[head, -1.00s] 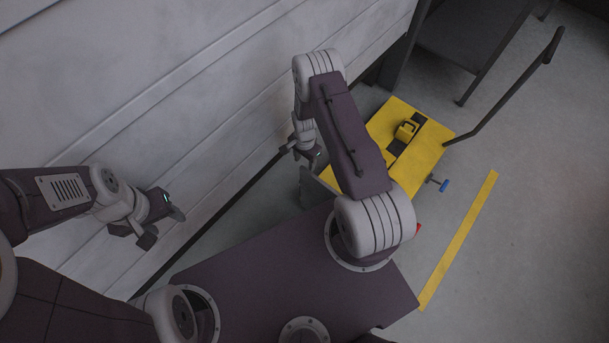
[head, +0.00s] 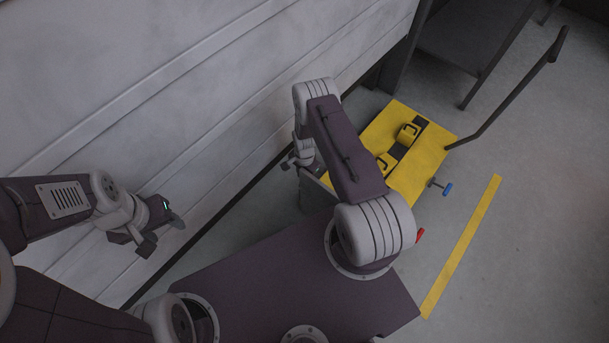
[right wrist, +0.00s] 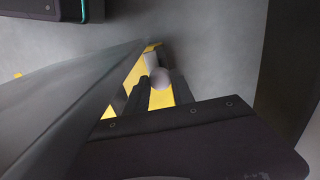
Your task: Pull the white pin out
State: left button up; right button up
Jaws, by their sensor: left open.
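I cannot make out a white pin for certain in either view. In the head view a yellow lift platform (head: 428,160) lies right of my right arm, with a blue-handled pin (head: 447,188) and a red-tipped piece (head: 420,235) at its near side. In the right wrist view a pale rounded piece (right wrist: 160,78) shows between dark bars over yellow; I cannot tell what it is. My left gripper (head: 163,232) is open and empty near the wall. My right gripper (head: 298,160) is partly hidden behind its arm, left of the platform; its jaws are unclear.
A pale panelled wall (head: 200,90) runs along the left. A black post with a handle (head: 520,90) rises behind the lift, near a dark bench (head: 470,35). A yellow floor stripe (head: 462,245) lies right, with clear floor beyond it.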

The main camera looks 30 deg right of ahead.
grip_shut()
dwell(1.1)
notch_tip(320, 180, up, 5)
jog(key=p, duration=0.4)
jog(key=shift+r, duration=0.15)
jog(key=shift+f, duration=0.2)
jog(key=o, duration=0.9)
grip_release()
jog(key=shift+c, duration=0.2)
notch_tip(320, 180, up, 9)
jog(key=p, duration=0.2)
jog(key=shift+p, duration=0.35)
